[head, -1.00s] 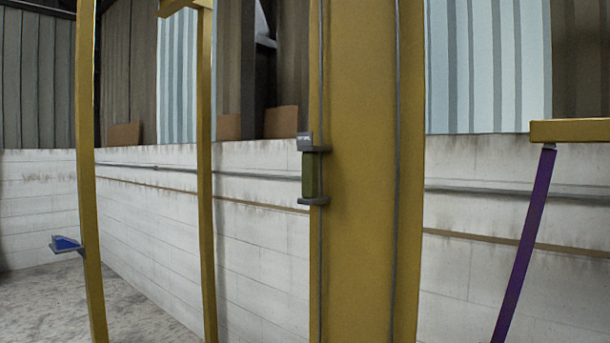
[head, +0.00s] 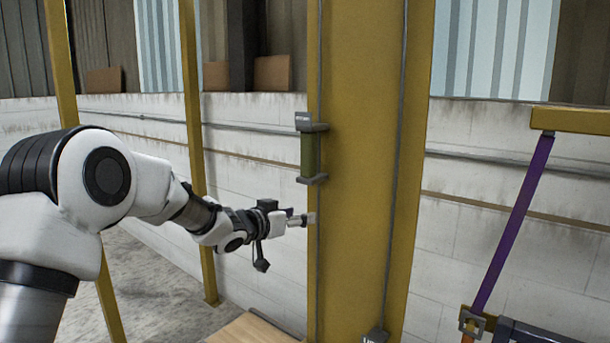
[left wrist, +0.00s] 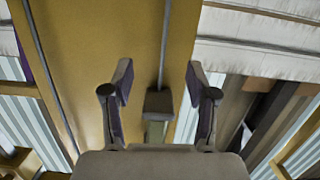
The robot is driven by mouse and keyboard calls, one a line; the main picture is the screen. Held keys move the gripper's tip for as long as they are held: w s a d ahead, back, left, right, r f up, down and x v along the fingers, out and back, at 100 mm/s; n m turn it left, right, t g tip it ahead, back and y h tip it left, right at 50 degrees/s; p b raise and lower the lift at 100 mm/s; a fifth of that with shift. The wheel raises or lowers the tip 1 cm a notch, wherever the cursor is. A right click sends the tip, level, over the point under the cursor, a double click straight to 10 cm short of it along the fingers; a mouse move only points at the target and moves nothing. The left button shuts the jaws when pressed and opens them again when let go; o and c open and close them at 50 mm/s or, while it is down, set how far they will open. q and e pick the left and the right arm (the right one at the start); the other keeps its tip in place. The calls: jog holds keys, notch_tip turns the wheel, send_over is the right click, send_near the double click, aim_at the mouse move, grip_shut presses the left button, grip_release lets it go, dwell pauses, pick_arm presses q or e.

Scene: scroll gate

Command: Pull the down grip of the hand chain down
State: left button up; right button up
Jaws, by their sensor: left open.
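The hand chain runs as two thin grey lines down the face of a wide yellow post (head: 362,130). A green grip (head: 309,151) with grey end plates and a small label sits on the left line; I cannot read the label. A second grey labelled piece (head: 374,337) shows at the bottom on the right line, cut off by the frame. My left gripper (head: 303,219) is open and empty, just below the green grip by the post's left edge. In the left wrist view, the grip's grey end (left wrist: 158,103) shows between the open fingers (left wrist: 158,72), apart from them.
Thin yellow posts (head: 192,150) stand behind my left arm. A purple strap (head: 514,222) hangs from a yellow beam (head: 572,120) at the right, above a dark frame (head: 550,332). A wooden surface (head: 252,330) lies low, left of the post. A white wall stands behind.

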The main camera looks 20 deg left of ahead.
pick_arm(q)
jog(key=t+p, duration=0.2)
send_near(303, 143)
jog(key=x, duration=0.3)
jog(key=shift+h, duration=0.3)
jog(key=p+x, duration=0.3)
jog(key=x, duration=0.5)
jog(key=shift+a, duration=0.1)
jog(key=shift+w+d, duration=0.25)
pick_arm(e)
notch_tip(303, 143, up, 7)
jog(key=shift+f, duration=0.15)
pick_arm(q)
jog(key=shift+s, duration=0.1)
jog(key=shift+f, duration=0.1)
grip_shut()
jog(key=shift+f, duration=0.1)
